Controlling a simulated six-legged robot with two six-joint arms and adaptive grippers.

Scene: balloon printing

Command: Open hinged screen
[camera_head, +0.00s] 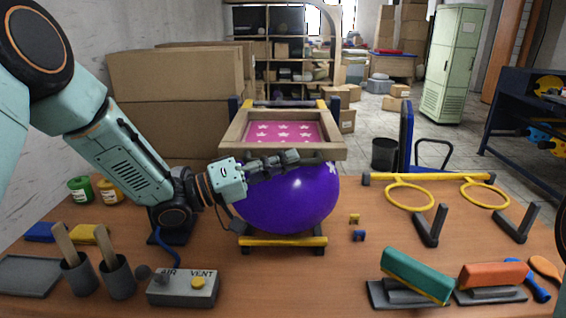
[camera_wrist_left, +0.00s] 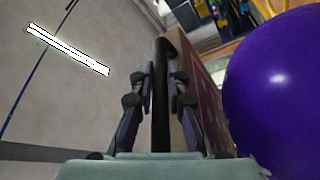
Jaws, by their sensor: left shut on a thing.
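The hinged screen is a wooden frame (camera_head: 233,134) with pink mesh (camera_head: 283,131) and white stars, over a purple balloon (camera_head: 290,200) in the head view. A white mark shows near the balloon's upper right. In the left wrist view the balloon (camera_wrist_left: 275,90) is at right and the reddish screen (camera_wrist_left: 207,92) stands beside it. My left gripper (camera_head: 288,158) is at the frame's front edge, shut on a dark bar (camera_wrist_left: 161,100) that looks like the screen's handle. The fingers partly hide the front edge and balloon top. My right gripper is not in view.
A control box with AIR and VENT labels (camera_head: 183,290), two dark cups and a grey tray are at front left. Teal (camera_head: 417,272) and orange tools sit at front right, with yellow rings (camera_head: 410,196) behind.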

